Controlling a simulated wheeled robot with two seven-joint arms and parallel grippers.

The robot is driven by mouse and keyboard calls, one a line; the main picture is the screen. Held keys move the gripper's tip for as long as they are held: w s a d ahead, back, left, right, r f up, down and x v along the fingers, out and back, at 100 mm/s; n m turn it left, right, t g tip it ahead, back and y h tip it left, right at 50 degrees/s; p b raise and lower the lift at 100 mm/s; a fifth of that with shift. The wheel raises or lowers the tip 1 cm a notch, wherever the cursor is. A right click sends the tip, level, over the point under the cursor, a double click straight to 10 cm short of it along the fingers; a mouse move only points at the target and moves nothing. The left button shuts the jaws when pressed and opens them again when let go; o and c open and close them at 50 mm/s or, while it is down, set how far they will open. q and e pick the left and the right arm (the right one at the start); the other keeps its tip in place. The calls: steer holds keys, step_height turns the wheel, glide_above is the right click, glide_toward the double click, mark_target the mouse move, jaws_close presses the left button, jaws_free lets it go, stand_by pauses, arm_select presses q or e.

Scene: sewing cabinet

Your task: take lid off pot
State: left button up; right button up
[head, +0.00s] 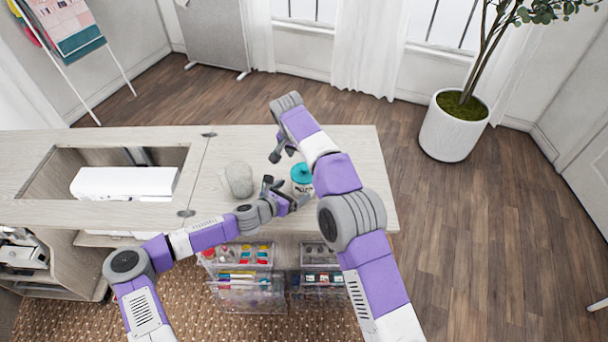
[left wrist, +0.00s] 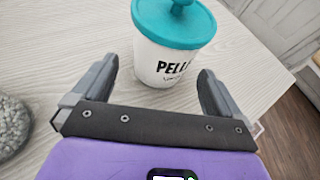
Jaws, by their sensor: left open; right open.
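A small white pot (left wrist: 165,62) with dark lettering stands upright on the cabinet top. Its teal lid (left wrist: 178,24) with a round knob sits on it. In the head view the lid (head: 302,173) shows between my two grippers, and my right arm hides part of the pot. My left gripper (head: 284,194) is open beside the pot; in the left wrist view its fingers (left wrist: 156,92) point toward the pot's lower body, one on each side. My right gripper (head: 282,152) is open and empty, above and behind the pot at the upper left.
A grey speckled stone-like object (head: 239,180) stands left of the pot. Further left, a white sewing machine (head: 124,182) lies in the cabinet's recess (head: 60,172). Clear drawers with coloured supplies (head: 245,280) are below the front edge. The cabinet top (head: 350,140) is bare at the right rear.

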arm_select(q)
steer(key=shift+x, duration=3.25)
arm_select(e)
steer(key=shift+s, duration=0.3)
arm_select(q)
steer(key=shift+s+d, duration=0.15)
steer(key=shift+c, duration=0.3)
